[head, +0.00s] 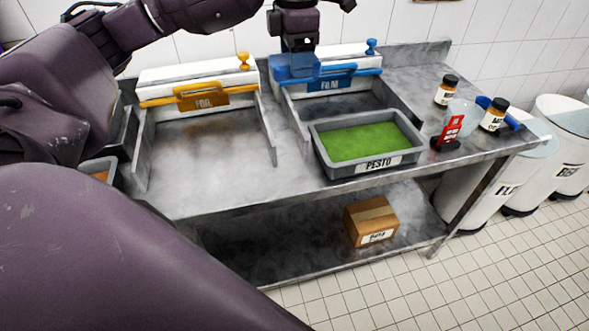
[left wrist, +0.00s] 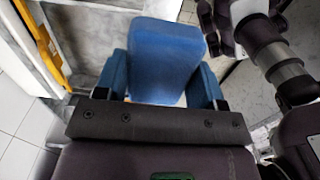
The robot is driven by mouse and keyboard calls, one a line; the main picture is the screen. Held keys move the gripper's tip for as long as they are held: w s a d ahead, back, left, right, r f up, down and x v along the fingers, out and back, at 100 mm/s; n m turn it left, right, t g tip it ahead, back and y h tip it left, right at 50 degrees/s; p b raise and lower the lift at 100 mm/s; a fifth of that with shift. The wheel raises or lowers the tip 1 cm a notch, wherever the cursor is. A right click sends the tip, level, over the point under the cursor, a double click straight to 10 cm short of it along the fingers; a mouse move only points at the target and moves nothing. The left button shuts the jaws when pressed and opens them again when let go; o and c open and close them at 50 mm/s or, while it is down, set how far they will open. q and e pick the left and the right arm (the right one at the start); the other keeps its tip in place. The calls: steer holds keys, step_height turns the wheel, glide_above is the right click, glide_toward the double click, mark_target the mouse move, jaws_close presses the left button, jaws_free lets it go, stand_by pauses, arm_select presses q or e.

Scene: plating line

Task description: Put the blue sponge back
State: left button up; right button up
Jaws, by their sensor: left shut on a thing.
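The blue sponge (left wrist: 166,62) shows as a blue block between the blue fingers of my left gripper (head: 296,66). The gripper is shut on it. In the head view, the gripper points down at the back of the steel table, in front of the blue-and-white film dispenser labelled FILM (head: 332,82). There the blue fingers and the sponge blend together, so I cannot tell whether the sponge touches the dispenser.
A grey tray of green pesto (head: 398,166) stands in front of the film dispenser. A yellow-trimmed foil dispenser (head: 205,93) stands to the left. Jars (head: 447,90), a red stand (head: 451,130) and bins (head: 560,150) are at the right. A cardboard box (head: 370,218) sits on the lower shelf.

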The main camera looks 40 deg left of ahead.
arm_select(q)
step_height(320, 180, down, 20)
steer(key=shift+p, duration=0.45)
arm_select(e)
steer(key=shift+w+r, duration=0.1)
steer(key=shift+r, duration=0.5)
arm_select(q)
steer(key=shift+r, duration=0.1)
steer(key=shift+a+f, duration=0.1)
steer(key=shift+f, duration=0.25)
steer(key=o, duration=0.8)
steer(key=shift+c, duration=0.2)
steer(key=shift+o, duration=0.5)
arm_select(e)
steer(key=shift+s+f, duration=0.55)
steer(key=shift+f, duration=0.2)
steer(key=shift+r, duration=0.1)
